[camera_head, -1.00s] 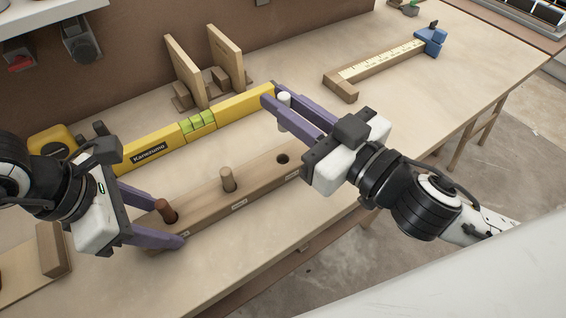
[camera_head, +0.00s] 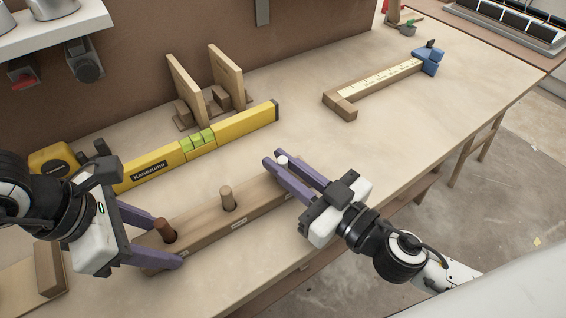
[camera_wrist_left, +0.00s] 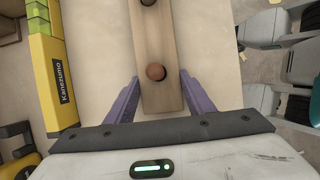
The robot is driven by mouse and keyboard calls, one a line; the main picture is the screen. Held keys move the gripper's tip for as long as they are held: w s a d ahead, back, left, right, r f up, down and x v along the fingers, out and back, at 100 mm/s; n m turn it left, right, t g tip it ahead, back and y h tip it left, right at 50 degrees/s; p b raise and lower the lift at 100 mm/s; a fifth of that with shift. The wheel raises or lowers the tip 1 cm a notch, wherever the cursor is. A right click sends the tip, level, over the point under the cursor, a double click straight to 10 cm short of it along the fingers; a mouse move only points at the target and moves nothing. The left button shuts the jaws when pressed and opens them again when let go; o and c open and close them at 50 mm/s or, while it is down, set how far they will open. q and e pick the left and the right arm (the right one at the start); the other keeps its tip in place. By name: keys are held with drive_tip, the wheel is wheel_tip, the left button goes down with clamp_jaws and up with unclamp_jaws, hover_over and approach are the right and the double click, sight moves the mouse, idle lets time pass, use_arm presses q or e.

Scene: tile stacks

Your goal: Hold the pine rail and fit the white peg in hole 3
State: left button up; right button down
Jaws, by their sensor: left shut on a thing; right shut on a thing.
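The pine rail (camera_head: 254,194) lies along the bench. My left gripper (camera_head: 168,240) is shut across its left end, one finger on each side. The left wrist view also shows the rail (camera_wrist_left: 155,45) between these fingers (camera_wrist_left: 160,80). A reddish-brown peg (camera_head: 164,232) and a tan peg (camera_head: 227,197) stand in the first two holes. My right gripper (camera_head: 289,166) is shut on the white peg (camera_head: 283,161) at the rail's right end, where hole 3 is. The peg's top shows between the fingers. Its lower end and the hole are hidden, so I cannot tell how deep it sits.
A yellow spirit level (camera_head: 155,170) lies behind the rail, with a tape measure (camera_head: 53,160) to its left. Wooden brackets (camera_head: 190,90) stand behind the level. A wooden piece with a scale and blue end (camera_head: 380,82) lies at the back right. The bench middle is clear.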

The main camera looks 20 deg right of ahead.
drive_tip(key=shift+f, duration=0.1)
drive_tip(key=c, duration=1.7)
unclamp_jaws()
drive_tip(key=shift+s, duration=0.1)
drive_tip(key=v, duration=1.2)
drive_tip(key=shift+d, duration=0.1)
use_arm(q)
drive_tip(key=o, duration=1)
